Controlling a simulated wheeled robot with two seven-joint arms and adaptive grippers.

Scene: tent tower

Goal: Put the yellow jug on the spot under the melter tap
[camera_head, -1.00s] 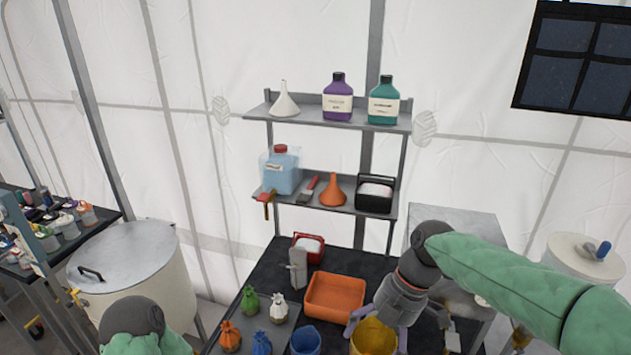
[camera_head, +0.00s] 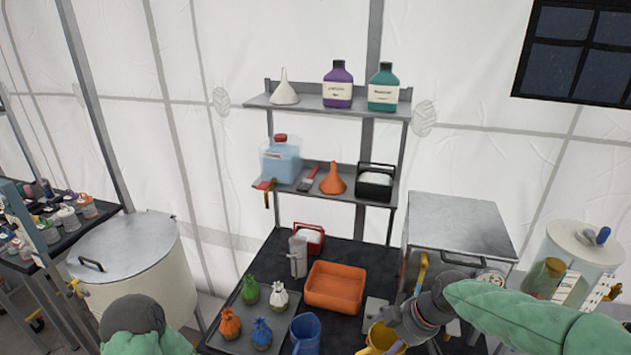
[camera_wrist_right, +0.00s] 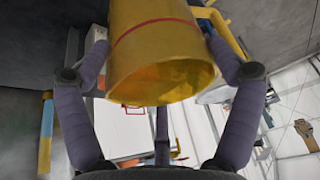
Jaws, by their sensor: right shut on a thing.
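The yellow jug (camera_head: 378,336) is at the bottom of the head view, partly hidden by my right gripper (camera_head: 388,346). In the right wrist view the jug (camera_wrist_right: 155,55) has a thin red line and an open rim facing the camera. The fingers of my right gripper (camera_wrist_right: 155,75) are on both sides of it, shut on it. A steel box (camera_head: 458,226), perhaps the melter, has a yellow tap-like part (camera_head: 422,272) at its left front. The spot under the tap cannot be made out. My left gripper is out of view; only part of that arm shows.
The black table holds an orange tray (camera_head: 335,287), a blue jug (camera_head: 305,332), a grey tray (camera_head: 228,337) with small tied bags, and a light grey plate (camera_head: 374,312). A clear container (camera_head: 575,262) stands at right, a large lidded pot (camera_head: 135,265) at left.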

